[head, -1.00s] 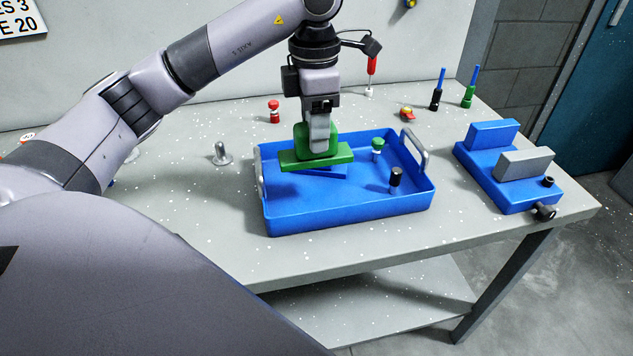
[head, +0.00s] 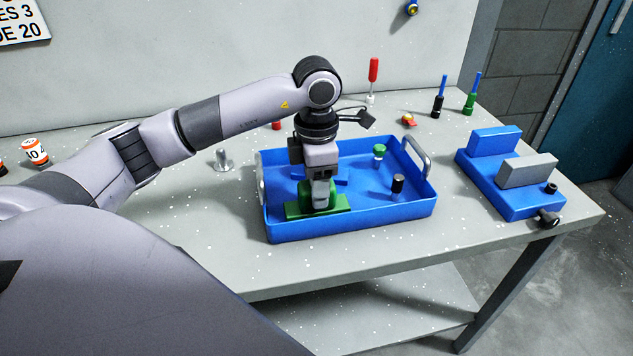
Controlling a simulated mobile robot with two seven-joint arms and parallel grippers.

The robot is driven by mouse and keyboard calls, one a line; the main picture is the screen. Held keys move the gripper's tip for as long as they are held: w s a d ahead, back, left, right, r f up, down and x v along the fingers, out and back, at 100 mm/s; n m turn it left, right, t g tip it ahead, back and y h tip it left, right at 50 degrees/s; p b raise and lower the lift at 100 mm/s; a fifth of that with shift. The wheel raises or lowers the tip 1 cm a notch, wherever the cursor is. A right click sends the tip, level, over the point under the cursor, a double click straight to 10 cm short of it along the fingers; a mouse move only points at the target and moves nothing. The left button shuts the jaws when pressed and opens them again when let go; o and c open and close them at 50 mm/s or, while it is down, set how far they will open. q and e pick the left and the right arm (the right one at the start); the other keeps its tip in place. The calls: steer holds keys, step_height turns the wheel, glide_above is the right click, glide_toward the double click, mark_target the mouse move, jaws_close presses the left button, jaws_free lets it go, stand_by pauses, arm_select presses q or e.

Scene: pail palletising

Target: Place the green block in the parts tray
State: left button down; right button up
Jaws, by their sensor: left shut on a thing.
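The blue parts tray (head: 350,224) with metal handles stands on the grey workbench. The green block (head: 298,209) has a wide flat base and a narrower raised part. It is inside the tray's outline, near the front left. My left gripper (head: 320,205) points down and is shut on the raised part of the green block. The gripper hides part of the block. I cannot tell whether the base touches the tray floor. My right gripper is not in view.
In the tray are a green-capped piece (head: 379,151), a black-topped cylinder (head: 397,186) and a flat blue piece, partly hidden. A blue vise (head: 515,199) stands right of the tray. Screwdrivers (head: 438,96) stand behind. A metal peg (head: 223,159) stands left of the tray.

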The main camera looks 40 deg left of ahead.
arm_select(q)
steer(key=shift+f, duration=0.15)
steer(key=shift+c, duration=2.2)
jaws_free()
steer(key=shift+r, duration=0.35)
step_height(320, 180, up, 12)
steer(key=shift+f+p, duration=0.15)
steer(key=shift+p, duration=0.2)
steer(key=shift+s, duration=0.1)
